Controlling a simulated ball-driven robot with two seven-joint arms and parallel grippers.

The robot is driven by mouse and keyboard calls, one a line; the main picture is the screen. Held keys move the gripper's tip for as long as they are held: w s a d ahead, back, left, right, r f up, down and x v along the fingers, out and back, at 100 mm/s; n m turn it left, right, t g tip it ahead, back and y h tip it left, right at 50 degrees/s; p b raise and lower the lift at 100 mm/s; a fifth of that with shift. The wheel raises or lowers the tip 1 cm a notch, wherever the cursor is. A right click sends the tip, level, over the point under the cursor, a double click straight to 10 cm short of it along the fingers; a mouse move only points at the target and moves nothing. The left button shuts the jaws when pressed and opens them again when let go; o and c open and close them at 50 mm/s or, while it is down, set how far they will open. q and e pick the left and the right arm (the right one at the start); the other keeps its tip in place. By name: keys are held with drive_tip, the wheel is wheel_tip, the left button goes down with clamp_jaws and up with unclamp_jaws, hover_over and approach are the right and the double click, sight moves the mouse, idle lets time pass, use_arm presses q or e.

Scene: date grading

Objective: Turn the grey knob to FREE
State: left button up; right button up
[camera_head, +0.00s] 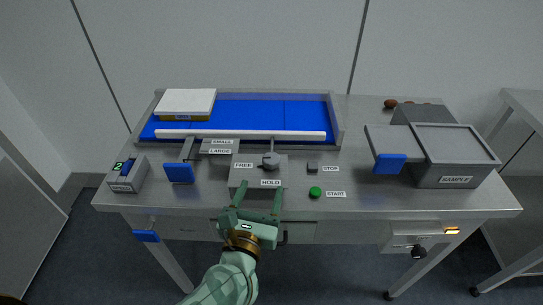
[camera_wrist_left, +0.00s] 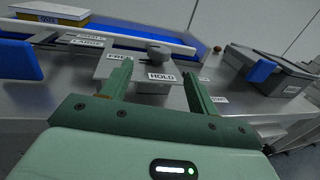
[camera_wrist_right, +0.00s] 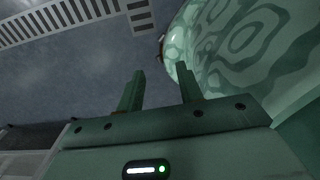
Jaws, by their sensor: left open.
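The grey knob (camera_head: 270,160) stands on a grey block (camera_head: 243,180) at the front middle of the bench. The FREE label (camera_head: 243,165) is left of the knob and the HOLD label (camera_head: 271,183) is in front of it. The knob also shows in the left wrist view (camera_wrist_left: 158,52), beyond the fingertips. My left gripper (camera_head: 257,190) is open and empty, at the block's front edge, short of the knob and not touching it. Which label the knob points to is unclear. My right gripper (camera_wrist_right: 161,78) is open and empty, away from the bench, seen only in its wrist view.
A green START button (camera_head: 315,192) and a dark STOP button (camera_head: 312,167) sit right of the block. Behind is a blue tray (camera_head: 338,128) with a white bar (camera_head: 240,134). A grey SAMPLE box (camera_head: 455,170) stands right; a blue paddle (camera_head: 179,173) is left.

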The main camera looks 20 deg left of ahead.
sight(269, 165)
use_arm(q)
drive_tip(key=w, duration=0.7)
drive_tip(key=w+a, duration=0.1)
drive_tip(key=w, duration=0.3)
drive_tip(key=shift+b, duration=0.3)
